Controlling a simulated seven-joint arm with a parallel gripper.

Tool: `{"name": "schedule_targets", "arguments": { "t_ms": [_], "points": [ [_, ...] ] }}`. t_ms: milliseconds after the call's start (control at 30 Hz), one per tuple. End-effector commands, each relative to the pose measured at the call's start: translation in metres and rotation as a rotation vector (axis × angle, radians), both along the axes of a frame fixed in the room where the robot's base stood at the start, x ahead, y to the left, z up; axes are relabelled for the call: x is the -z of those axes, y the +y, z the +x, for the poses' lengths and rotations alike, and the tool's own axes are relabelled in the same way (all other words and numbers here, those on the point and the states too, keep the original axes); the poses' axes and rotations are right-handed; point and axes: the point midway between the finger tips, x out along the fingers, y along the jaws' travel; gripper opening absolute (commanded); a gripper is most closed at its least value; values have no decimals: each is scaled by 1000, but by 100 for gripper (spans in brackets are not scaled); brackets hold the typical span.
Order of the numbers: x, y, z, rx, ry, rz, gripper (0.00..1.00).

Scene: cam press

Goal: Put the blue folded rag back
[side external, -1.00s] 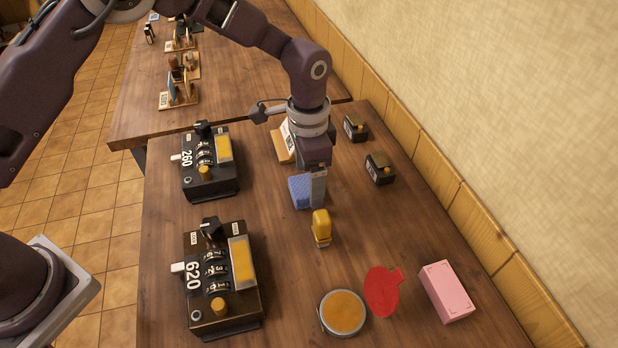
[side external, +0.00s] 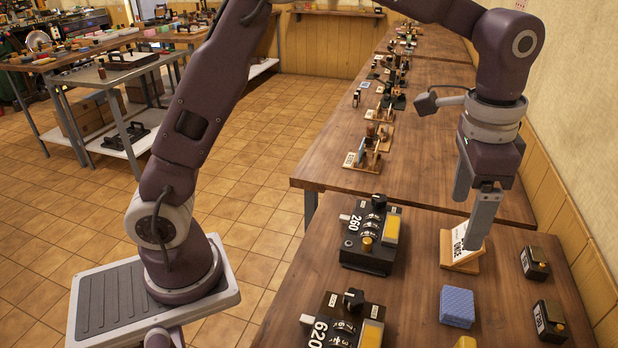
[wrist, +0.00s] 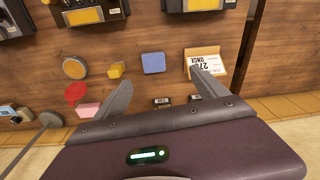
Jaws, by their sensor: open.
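The blue folded rag (side external: 457,306) lies flat on the wooden table, between the wooden card stand (side external: 460,266) and a yellow block. It also shows in the wrist view (wrist: 153,63), in the gap between my fingers. My gripper (side external: 468,222) is open and empty, well above the table. In the side view its near finger overlaps the card stand; contact cannot be told. In the wrist view both fingers of my gripper (wrist: 163,72) are spread wide with nothing between them.
Two black number devices stand on the left, one reading 260 (side external: 370,240), one 620 (side external: 340,325). Two small black boxes (side external: 535,262) stand near the wall.

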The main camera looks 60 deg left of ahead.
Motion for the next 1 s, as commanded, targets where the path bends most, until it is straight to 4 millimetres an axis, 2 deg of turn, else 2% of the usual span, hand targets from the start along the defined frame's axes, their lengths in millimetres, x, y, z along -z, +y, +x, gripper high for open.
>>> {"name": "schedule_targets", "arguments": {
  "t_ms": [33, 100, 167, 200, 300, 433, 500, 600, 1000],
  "points": [
    [-28, 22, -21, -62, -43, -13, 83],
    [-57, 52, -56, -163, -103, -33, 83],
    [-75, 75, -92, -251, -157, -53, 83],
    [-81, 89, -117, -312, -192, -68, 83],
    [-81, 115, -177, -452, -275, -107, 83],
    [-63, 131, -229, -578, -348, -148, 83],
    [-54, 134, -243, -616, -370, -160, 83],
    [-48, 135, -251, -637, -382, -167, 83],
    [-48, 135, -251, -636, -380, -166, 83]
  ]
}}
